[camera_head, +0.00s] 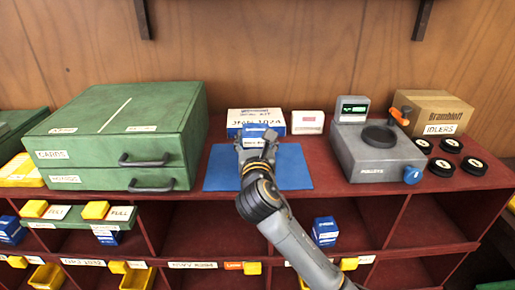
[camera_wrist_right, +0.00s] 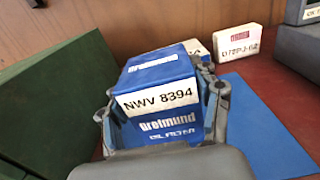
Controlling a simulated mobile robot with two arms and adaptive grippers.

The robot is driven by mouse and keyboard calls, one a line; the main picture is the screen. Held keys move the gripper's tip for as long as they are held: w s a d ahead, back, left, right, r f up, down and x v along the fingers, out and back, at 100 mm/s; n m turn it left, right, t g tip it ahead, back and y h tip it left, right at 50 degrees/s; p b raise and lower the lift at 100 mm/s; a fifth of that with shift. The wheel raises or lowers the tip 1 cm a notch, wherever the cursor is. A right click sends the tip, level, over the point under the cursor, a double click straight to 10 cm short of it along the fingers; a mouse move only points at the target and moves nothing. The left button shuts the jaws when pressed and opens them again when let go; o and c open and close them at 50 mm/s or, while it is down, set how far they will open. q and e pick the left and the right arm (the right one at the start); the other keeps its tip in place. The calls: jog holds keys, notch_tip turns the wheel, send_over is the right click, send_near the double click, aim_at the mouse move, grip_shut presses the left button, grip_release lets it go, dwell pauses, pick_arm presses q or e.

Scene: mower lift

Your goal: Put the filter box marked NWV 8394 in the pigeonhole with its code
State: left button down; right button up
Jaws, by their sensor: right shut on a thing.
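The filter box (camera_head: 253,136), blue with a white label, is in my right gripper (camera_head: 257,148) over the blue mat (camera_head: 293,168) on the red shelf top. In the right wrist view the filter box (camera_wrist_right: 160,98) shows its label, NWV 8394, facing the camera. The fingers of my right gripper (camera_wrist_right: 165,115) are shut on its two sides. I cannot tell whether the box touches the mat. A pigeonhole label (camera_head: 193,265) at the lower middle seems to read NWV 8394, but it is small. The pigeonhole (camera_head: 200,235) above that label looks empty. My left gripper is not in view.
A green two-drawer cabinet (camera_head: 120,130) stands left. Behind the mat are a blue-white box (camera_head: 256,116) and a small white box (camera_head: 307,122). A grey device (camera_head: 378,150), a cardboard box (camera_head: 432,108) and black rollers (camera_head: 441,167) stand right. A blue box (camera_head: 325,231) occupies another pigeonhole.

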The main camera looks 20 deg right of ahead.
aim_at(258, 147)
jog(key=shift+w+d+f, duration=0.1)
jog(key=shift+w+f, duration=0.05)
jog(key=shift+f, duration=0.05)
jog(key=f, duration=0.3)
jog(key=shift+w+d+f+p, duration=0.15)
jog(key=shift+w+d+p, duration=0.15)
jog(key=shift+w+p, duration=0.1)
jog(key=shift+f, duration=0.3)
jog(key=shift+s+a, duration=0.1)
jog(key=shift+f, duration=0.1)
jog(key=o, duration=1.4)
jog(key=shift+f, duration=0.1)
